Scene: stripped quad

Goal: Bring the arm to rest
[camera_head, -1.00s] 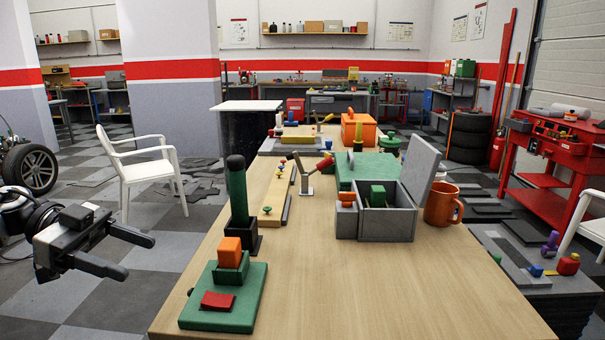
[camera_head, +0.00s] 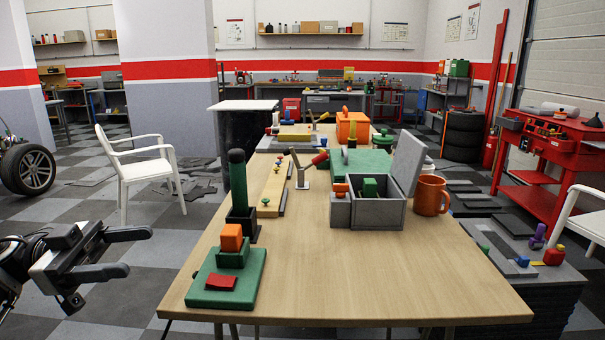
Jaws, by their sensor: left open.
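My left gripper (camera_head: 125,252) is at the left edge of the head view, with its two dark fingers apart and nothing between them. It hangs over the checkered floor, left of the wooden table (camera_head: 370,280) and clear of it. The nearest thing on the table is a green base (camera_head: 245,290) with an orange block (camera_head: 231,237) and a red piece (camera_head: 220,282) on it. My right gripper is not in view.
The table also holds a dark green cylinder (camera_head: 238,185) in a black holder, a grey open-lidded box (camera_head: 377,213) and an orange mug (camera_head: 431,195). A white chair (camera_head: 145,172) stands behind my left gripper. The table's front is clear.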

